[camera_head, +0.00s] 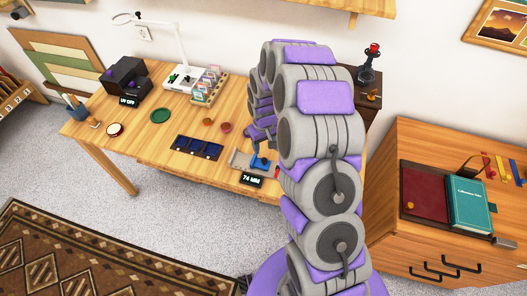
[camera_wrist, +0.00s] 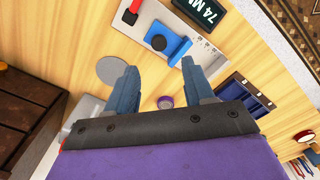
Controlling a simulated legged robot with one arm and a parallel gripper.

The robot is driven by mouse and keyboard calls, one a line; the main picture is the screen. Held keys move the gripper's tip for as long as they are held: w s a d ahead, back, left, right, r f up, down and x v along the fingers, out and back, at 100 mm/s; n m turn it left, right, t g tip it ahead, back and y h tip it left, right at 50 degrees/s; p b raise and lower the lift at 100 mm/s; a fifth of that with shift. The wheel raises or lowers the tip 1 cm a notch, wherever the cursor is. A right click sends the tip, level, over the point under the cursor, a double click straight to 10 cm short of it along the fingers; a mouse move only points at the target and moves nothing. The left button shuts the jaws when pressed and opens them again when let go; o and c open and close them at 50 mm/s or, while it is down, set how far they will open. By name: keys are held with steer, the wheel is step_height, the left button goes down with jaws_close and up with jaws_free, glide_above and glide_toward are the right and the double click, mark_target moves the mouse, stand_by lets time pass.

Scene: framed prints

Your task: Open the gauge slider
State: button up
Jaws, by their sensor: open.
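The gauge is a grey plate (camera_wrist: 115,13) with a blue slider (camera_wrist: 172,46) bearing a black knob (camera_wrist: 158,43). A red block (camera_wrist: 133,9) sits at the other end of the plate. Its display (camera_wrist: 200,12) reads 74 MM. In the head view the blue slider (camera_head: 259,163) and display (camera_head: 252,180) show at the table's front edge, partly behind my arm. My gripper (camera_wrist: 160,66) is open and empty, its blue-grey fingers pointing at the gauge. The slider appears just beyond the fingertips, with no contact visible. In the head view my arm largely hides the gripper.
The wooden table (camera_head: 165,135) also holds a dark blue tray (camera_head: 197,147), a green disc (camera_head: 160,115), a card rack (camera_head: 209,86), a lamp (camera_head: 178,50) and a black box (camera_head: 125,78). A wooden cabinet (camera_head: 400,245) with books stands at the right.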

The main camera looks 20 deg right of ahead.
step_height(320, 180, up, 9)
steer(key=p, duration=0.1)
stand_by(0.7)
steer(key=s+a+r, duration=0.3)
steer(key=s+r, duration=1)
steer(key=s, duration=0.3)
steer(key=s+r+m+g, duration=0.1)
steer(key=s+r, duration=0.1)
steer(key=s, duration=0.8)
steer(key=s+r+m, duration=0.1)
steer(key=s+r, duration=0.1)
steer(key=s, duration=0.9)
steer(key=shift+g, duration=0.4)
